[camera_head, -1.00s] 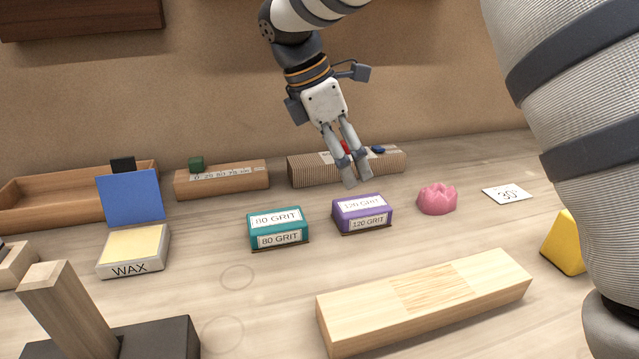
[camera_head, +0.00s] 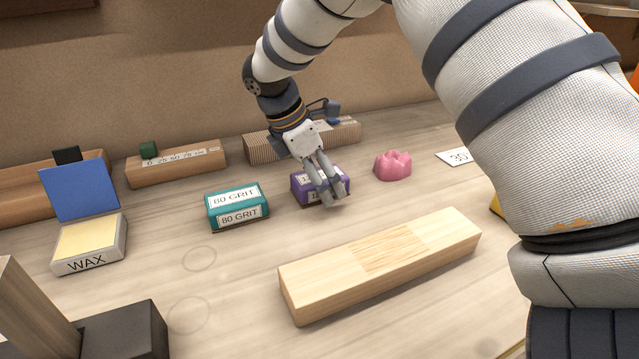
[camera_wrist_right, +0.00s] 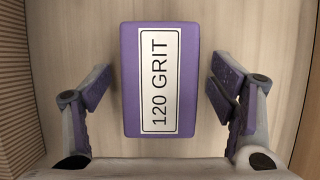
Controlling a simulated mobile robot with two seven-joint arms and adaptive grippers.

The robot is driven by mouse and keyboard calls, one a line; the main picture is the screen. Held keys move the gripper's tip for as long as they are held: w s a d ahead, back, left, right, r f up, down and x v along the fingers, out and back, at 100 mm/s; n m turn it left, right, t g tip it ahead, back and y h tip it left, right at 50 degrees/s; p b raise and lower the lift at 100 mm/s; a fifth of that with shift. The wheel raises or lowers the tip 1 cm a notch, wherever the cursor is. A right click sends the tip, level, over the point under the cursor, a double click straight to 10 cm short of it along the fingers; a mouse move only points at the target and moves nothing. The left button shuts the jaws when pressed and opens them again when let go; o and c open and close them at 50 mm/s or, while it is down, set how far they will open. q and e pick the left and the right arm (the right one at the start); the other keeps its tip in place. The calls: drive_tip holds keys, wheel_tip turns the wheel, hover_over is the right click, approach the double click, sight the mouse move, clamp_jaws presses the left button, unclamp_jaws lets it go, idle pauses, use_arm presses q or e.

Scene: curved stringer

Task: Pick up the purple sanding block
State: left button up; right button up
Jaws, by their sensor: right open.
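The purple sanding block (camera_head: 299,187), labelled 120 GRIT, lies on the wooden bench, partly hidden behind my right gripper (camera_head: 331,201) in the head view. In the right wrist view the purple sanding block (camera_wrist_right: 130,80) sits between the two fingers of my open right gripper (camera_wrist_right: 160,92). There is a gap on each side, and neither finger touches it there. The gripper is empty. My left gripper is not in view.
A teal 80 GRIT block (camera_head: 237,206) stands left of the purple one, and a pink lump (camera_head: 393,165) right of it. A ribbed block (camera_head: 258,149) lies behind. A long pale wood piece (camera_head: 375,268) lies in front. Bare bench separates them.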

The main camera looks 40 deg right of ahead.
drive_tip(key=shift+f, duration=0.25)
idle(0.4)
drive_tip(key=c, duration=1.4)
